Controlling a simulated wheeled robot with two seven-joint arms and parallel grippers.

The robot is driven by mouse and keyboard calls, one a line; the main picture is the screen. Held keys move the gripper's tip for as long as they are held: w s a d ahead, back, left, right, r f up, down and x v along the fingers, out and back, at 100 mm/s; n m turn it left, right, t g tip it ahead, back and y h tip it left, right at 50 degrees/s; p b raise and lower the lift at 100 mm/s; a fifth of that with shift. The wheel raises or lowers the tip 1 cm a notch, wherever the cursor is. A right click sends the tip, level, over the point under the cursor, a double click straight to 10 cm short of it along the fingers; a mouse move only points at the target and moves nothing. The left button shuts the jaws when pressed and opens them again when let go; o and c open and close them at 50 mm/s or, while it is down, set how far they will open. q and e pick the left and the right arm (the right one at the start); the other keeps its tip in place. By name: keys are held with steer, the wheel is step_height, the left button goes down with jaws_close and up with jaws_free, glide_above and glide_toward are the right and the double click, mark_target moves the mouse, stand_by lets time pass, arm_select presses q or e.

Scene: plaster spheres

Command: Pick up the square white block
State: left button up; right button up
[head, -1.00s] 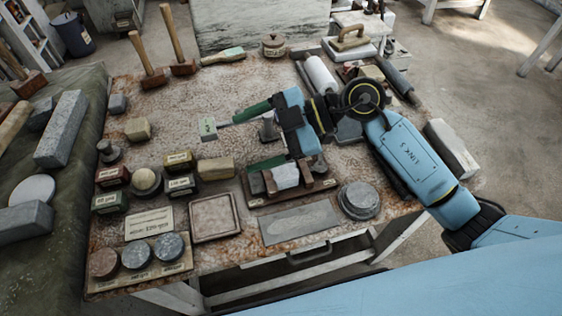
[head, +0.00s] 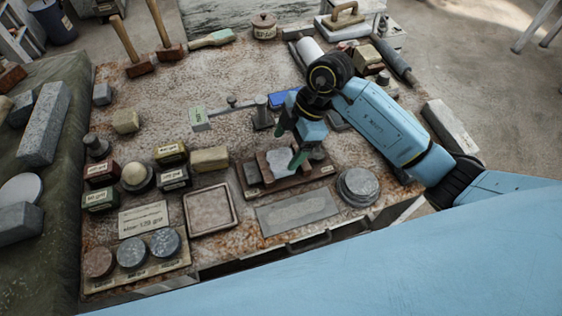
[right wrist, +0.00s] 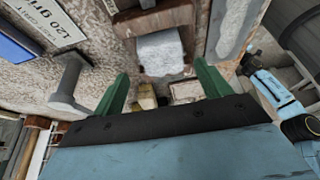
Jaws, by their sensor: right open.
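The white block (head: 281,161) sits in a brown wooden holder (head: 248,176) near the middle of the table. In the right wrist view the white block (right wrist: 160,52) looks squarish and rough, with brown holder pieces around it. My right gripper (head: 289,146) points down over the holder, its green fingers spread and in front of part of the block. In the right wrist view the right gripper (right wrist: 161,72) is open and empty, with the block ahead between the finger lines. I cannot tell the exact height gap. My left gripper is not in view.
A flat grey plate (head: 297,211) lies in front of the holder and a round grey disc (head: 357,186) to its right. A square tray (head: 210,210) is at the left. A stand with a label (head: 199,119) and a blue item (head: 284,98) are behind.

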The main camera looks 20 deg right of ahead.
mark_target(281, 159)
steer(key=shift+x, duration=2.65)
steer(key=shift+s+d, duration=0.15)
steer(key=c, duration=1.3)
